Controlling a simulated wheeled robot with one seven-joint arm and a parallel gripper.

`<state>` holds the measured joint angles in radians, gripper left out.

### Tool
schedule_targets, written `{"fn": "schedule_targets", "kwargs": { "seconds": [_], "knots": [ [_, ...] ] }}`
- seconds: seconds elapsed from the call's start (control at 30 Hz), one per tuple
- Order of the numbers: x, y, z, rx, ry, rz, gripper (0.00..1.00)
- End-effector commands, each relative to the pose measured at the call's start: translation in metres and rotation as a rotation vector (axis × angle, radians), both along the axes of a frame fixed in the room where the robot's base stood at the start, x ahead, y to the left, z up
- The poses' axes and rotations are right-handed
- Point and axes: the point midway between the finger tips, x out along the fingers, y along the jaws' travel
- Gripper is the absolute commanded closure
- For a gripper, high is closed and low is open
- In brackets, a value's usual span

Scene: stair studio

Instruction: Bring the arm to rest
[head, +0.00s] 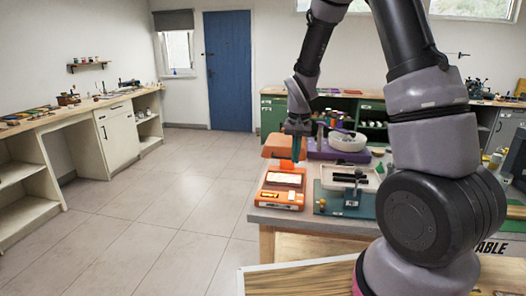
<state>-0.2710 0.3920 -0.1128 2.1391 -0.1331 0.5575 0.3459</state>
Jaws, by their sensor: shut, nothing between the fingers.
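My arm (415,100) rises at the right of the head view, bends over at the top, and comes down again near the middle. My gripper (297,150) points down at its end, with teal and orange at the finger area. It is shut and empty. It hangs in front of an orange case (279,147) and above an orange tray (281,196) on the table. I cannot tell its exact height above them.
The grey table (270,217) also holds a teal mat (330,203), a purple case (325,150) and a white bowl (347,141). A wooden board (300,278) lies in front. A long workbench (75,112) runs along the left wall. The tiled floor (150,200) is clear up to the blue door (228,70).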

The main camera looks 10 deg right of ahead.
Motion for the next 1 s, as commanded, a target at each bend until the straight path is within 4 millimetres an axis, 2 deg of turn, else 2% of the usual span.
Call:
{"fn": "schedule_targets", "kwargs": {
  "seconds": [0.03,0.2,0.37,0.5,0.73,0.9,1.0],
  "knots": [
    [-0.003,-0.003,0.022,0.015,-0.026,-0.006,1.00],
    [-0.032,-0.015,0.096,0.072,-0.107,-0.026,1.00],
    [-0.070,-0.025,0.156,0.118,-0.186,-0.033,1.00],
    [-0.108,-0.033,0.199,0.151,-0.260,-0.037,1.00],
    [-0.178,-0.040,0.247,0.190,-0.382,-0.029,1.00],
    [-0.215,-0.040,0.261,0.202,-0.445,-0.020,1.00],
    [-0.227,-0.039,0.265,0.204,-0.467,-0.016,1.00]
  ]
}}
